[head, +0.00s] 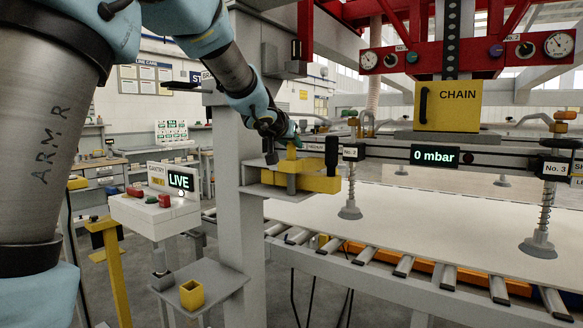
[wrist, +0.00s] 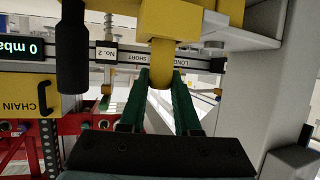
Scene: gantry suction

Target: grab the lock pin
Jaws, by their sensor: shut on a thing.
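The lock pin is a yellow upright pin (head: 291,153) in the yellow bracket (head: 320,183) on the grey post. In the wrist view the pin's rounded yellow end (wrist: 161,62) sits between the two green fingers. My gripper (head: 291,139) comes in from the upper left and is shut on the pin's top; the wrist view shows its fingertips (wrist: 161,76) on either side of it. The pin's lower part is within the bracket.
A black handle (head: 332,156) stands right of the pin, close to my fingers; it also shows in the wrist view (wrist: 72,45). The grey post (head: 238,180) rises to the left. Suction cups (head: 350,209) hang over a pale sheet (head: 430,225) on rollers. A control box (head: 155,213) reads LIVE.

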